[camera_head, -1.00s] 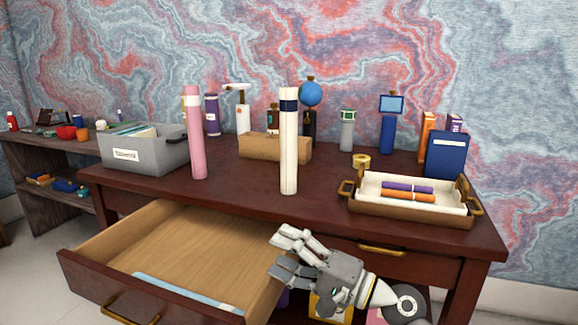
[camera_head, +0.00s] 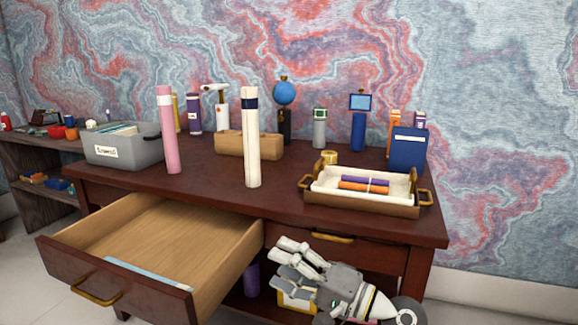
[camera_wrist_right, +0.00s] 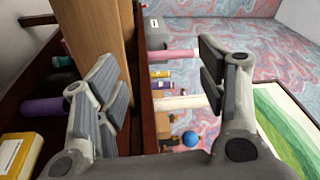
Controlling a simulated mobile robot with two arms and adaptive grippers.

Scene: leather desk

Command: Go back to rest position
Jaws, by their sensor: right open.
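My right gripper (camera_head: 281,262) is open and empty in the head view. It is low, in front of the dark wooden desk (camera_head: 340,222) and just right of the open drawer (camera_head: 180,240). In the right wrist view its two fingers stand wide apart (camera_wrist_right: 160,85) with nothing held between them. The drawer holds a flat light-blue item (camera_head: 150,274) near its front. My left gripper is not in view.
On the desk are a grey bin (camera_head: 122,150), a pink cylinder (camera_head: 167,130), a white cylinder (camera_head: 251,140) and a tray (camera_head: 360,205) with two markers. A purple object (camera_head: 251,278) and a yellow box (camera_head: 293,300) are below. Floor shows at right.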

